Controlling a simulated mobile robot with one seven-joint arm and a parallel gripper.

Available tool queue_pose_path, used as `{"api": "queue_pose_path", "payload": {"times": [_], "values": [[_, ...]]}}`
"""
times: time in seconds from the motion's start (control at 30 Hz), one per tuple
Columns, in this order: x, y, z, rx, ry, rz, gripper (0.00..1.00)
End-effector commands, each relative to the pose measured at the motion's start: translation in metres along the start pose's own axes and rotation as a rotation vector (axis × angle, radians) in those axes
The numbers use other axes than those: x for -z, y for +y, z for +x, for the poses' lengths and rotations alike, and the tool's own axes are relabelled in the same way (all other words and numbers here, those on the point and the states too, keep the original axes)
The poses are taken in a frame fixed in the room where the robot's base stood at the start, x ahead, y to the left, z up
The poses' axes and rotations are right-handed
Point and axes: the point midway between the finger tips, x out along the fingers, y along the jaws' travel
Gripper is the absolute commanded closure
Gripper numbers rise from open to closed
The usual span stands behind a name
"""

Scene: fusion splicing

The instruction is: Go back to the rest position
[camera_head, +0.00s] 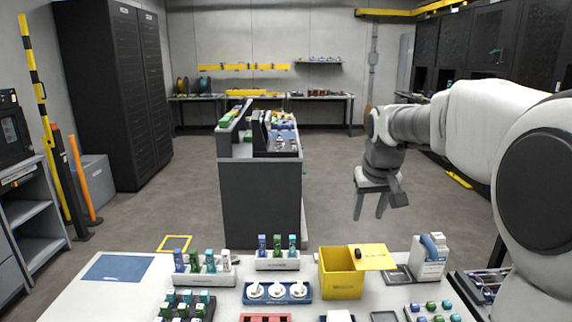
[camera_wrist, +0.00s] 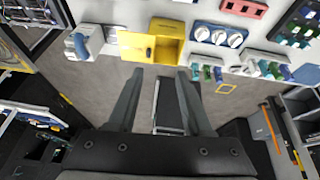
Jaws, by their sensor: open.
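My gripper (camera_head: 370,205) is open and empty. In the head view it hangs in the air at the right, beyond the far edge of the white table (camera_head: 75,305), with its fingers pointing down. In the wrist view my gripper (camera_wrist: 157,85) shows two dark fingers spread apart with only floor and a grey cabinet between them. My arm reaches in from the right side of the head view.
A dark grey cabinet (camera_head: 259,205) stands beyond. Floor around my gripper is clear.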

Motion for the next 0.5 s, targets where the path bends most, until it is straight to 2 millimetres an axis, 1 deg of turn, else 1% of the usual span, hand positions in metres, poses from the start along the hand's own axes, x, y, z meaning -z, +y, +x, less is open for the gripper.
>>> {"api": "queue_pose_path", "payload": {"times": [0.03, 0.1, 0.17, 0.2, 0.27, 0.3, 0.37, 0.4, 0.47, 0.5], "values": [[-0.013, -0.006, -0.019, -0.007, 0.007, -0.005, 0.5], [-0.032, -0.012, -0.038, -0.014, 0.013, -0.005, 0.5], [-0.05, -0.017, -0.052, -0.017, 0.018, -0.005, 0.5], [-0.061, -0.02, -0.061, -0.019, 0.022, -0.004, 0.5], [-0.08, -0.024, -0.073, -0.02, 0.028, -0.002, 0.5], [-0.093, -0.027, -0.081, -0.02, 0.031, 0.0, 0.5], [-0.112, -0.03, -0.091, -0.019, 0.038, 0.004, 0.5], [-0.125, -0.032, -0.096, -0.018, 0.042, 0.007, 0.5], [-0.145, -0.035, -0.104, -0.013, 0.049, 0.011, 0.5], [-0.159, -0.037, -0.108, -0.01, 0.052, 0.016, 0.5]]}}
